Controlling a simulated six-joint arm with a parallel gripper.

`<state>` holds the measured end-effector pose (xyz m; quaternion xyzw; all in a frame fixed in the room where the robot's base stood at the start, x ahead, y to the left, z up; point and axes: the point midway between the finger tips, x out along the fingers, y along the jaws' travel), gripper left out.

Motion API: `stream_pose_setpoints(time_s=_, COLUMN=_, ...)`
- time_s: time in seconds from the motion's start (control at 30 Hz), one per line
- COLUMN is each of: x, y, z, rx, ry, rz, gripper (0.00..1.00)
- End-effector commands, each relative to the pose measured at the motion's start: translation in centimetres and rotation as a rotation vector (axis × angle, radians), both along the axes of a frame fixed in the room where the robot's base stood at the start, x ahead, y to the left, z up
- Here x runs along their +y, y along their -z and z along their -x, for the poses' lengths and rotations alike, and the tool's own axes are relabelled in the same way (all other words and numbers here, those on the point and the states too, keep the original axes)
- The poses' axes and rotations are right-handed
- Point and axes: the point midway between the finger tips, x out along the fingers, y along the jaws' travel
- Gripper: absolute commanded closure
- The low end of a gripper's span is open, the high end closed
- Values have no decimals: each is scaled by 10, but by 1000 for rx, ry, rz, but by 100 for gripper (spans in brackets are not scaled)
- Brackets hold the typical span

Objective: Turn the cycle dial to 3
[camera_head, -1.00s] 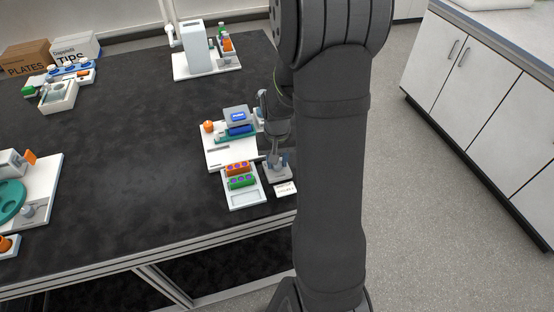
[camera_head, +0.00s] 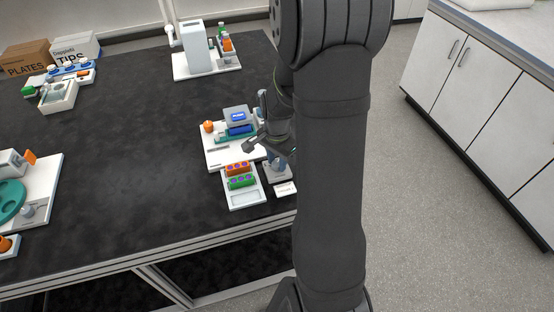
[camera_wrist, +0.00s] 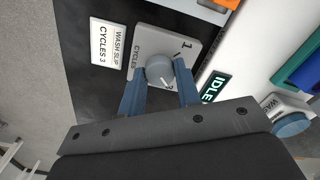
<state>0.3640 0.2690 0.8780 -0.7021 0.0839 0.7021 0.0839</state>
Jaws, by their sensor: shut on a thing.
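The cycle dial is a round grey knob (camera_wrist: 168,73) on a light square plate (camera_wrist: 182,39) in the wrist view. The plate shows "CYCLES" and a "1"; any other numbers are hidden by the knob and fingers. A pale mark shows on the knob, but I cannot tell which number it points to. My gripper (camera_wrist: 160,88) has its blue fingers on either side of the knob and is shut on it. In the head view the dial's plate (camera_head: 278,180) is at the bench's front right, partly hidden by my gripper.
A white slip (camera_wrist: 109,43) reading "WASH SLIP CYCLES 3" lies beside the dial. A display (camera_wrist: 213,88) reads "IDLE", and a blue round button (camera_wrist: 291,124) is at right. A tray (camera_head: 244,200) with orange and green racks stands left of the dial. The bench's middle is clear.

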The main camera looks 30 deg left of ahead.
Motion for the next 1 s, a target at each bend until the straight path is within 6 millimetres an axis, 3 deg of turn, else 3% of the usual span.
stream_pose_setpoints(time_s=0.3, x=0, y=0, z=0, rx=0, ry=122, rz=0, gripper=92)
stream_pose_setpoints(time_s=0.87, x=0, y=0, z=0, rx=0, ry=149, rz=0, gripper=92)
stream_pose_setpoints(time_s=0.9, x=0, y=0, z=0, rx=0, ry=149, rz=0, gripper=62)
stream_pose_setpoints(time_s=1.0, x=0, y=0, z=0, rx=0, ry=148, rz=0, gripper=48)
